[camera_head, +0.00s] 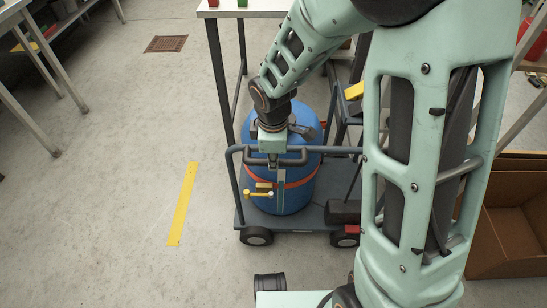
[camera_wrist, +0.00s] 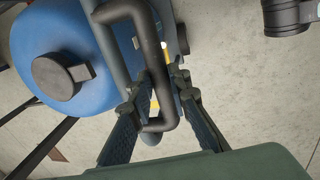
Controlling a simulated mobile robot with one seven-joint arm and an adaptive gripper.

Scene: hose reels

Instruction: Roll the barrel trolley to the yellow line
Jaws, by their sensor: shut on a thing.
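The barrel trolley (camera_head: 325,213) has a dark grey deck, black wheels and a grey tubular handle. It carries an upright blue barrel (camera_head: 294,199) with an orange strap and a yellow tap. My gripper (camera_head: 272,161) is at the trolley's handle bar, on the near side of the barrel. In the wrist view my gripper (camera_wrist: 160,88) has its fingers on either side of the bent handle (camera_wrist: 154,70), shut on it; the barrel (camera_wrist: 45,45) is beside it. The yellow line (camera_head: 183,204) lies on the floor left of the trolley, with bare floor between them. My arm hides the trolley's right side.
A white-topped table (camera_head: 262,8) stands behind the trolley, one leg close to the barrel. A cardboard box (camera_head: 510,225) is at the right. A black cylinder (camera_head: 270,282) lies in front. A bench (camera_head: 20,85) is at far left. The floor around the line is clear.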

